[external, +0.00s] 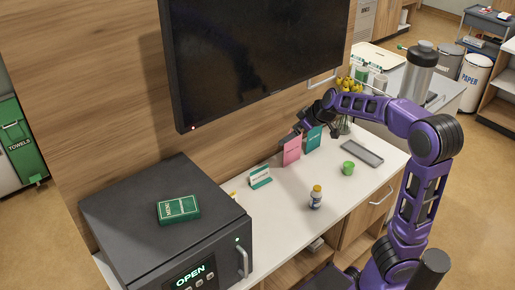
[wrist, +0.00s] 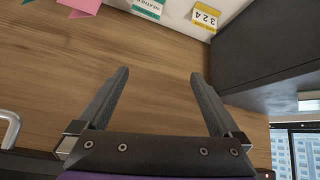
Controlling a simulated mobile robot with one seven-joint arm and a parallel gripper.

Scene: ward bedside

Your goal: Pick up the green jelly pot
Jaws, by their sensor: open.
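The green jelly pot (external: 348,168) appears to be the small green tub standing upright on the white counter (external: 285,228), in front of the grey tray. My gripper (external: 303,126) is up near the wall, to the left of and behind the pot, above the pink card. Its tips are hard to make out in the external view. In the wrist view my gripper (wrist: 160,75) has its two fingers wide apart with nothing between them, against the wood panel. The pot does not show in the wrist view.
A pink card (external: 291,151), a teal card (external: 314,139) and a white-green card (external: 260,177) stand along the wall. A small bottle (external: 316,197) stands left of the pot, and a grey tray (external: 362,152) lies behind. A black appliance (external: 140,207) fills the left end.

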